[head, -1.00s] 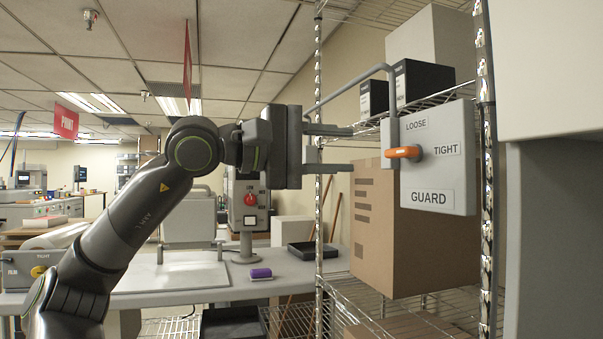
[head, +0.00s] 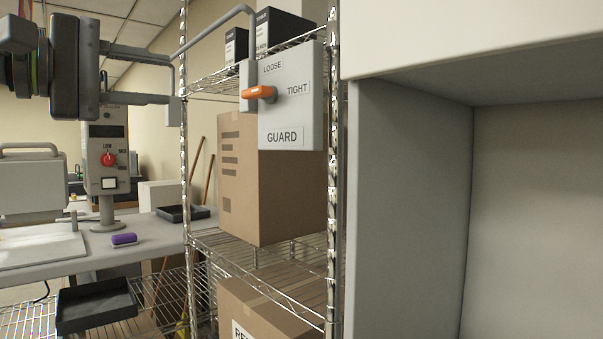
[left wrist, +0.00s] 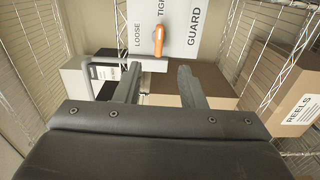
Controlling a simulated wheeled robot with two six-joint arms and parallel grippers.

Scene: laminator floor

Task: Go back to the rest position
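My left gripper (head: 172,80) is at the upper left of the head view, its fingers apart and nothing held between them. In the left wrist view the two fingers (left wrist: 160,86) also stand apart. The grey guard panel (head: 290,125) with LOOSE and TIGHT marks is to the right of the fingertips. My right gripper is out of view.
A wire shelf rack (head: 333,200) holds a large cardboard box (head: 238,180) and black boxes (head: 284,27). A big grey cabinet (head: 408,200) fills the right side. A bench (head: 150,228) at left carries a control box (head: 105,150), a purple object (head: 124,239) and a dark tray (head: 183,214).

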